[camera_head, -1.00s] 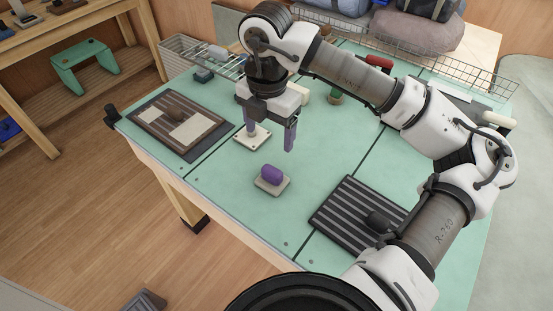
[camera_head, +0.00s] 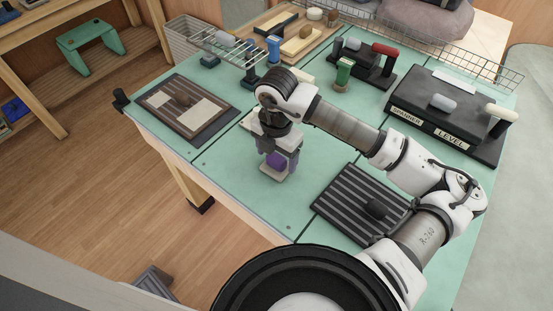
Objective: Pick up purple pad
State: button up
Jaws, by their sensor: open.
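The purple pad (camera_head: 277,161) is a small rounded block on a pale square base (camera_head: 275,175) on the green table. The fingers are open. The wrist and fingers hide part of the pad and its base, so I cannot tell whether a finger touches it.
A dark striped mat (camera_head: 355,207) with a dark knob lies right of the pad. A framed board (camera_head: 184,107) lies at the left. Bare green tabletop surrounds the pad.

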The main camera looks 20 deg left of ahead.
aim_at(276, 156)
jog(key=shift+f, duration=0.65)
jog(key=c, duration=1)
jog(key=shift+c, duration=0.2)
notch_tip(276, 156, up, 20)
jog(key=b, duration=0.3)
jog(key=o, duration=0.4)
jog(key=c, duration=0.3)
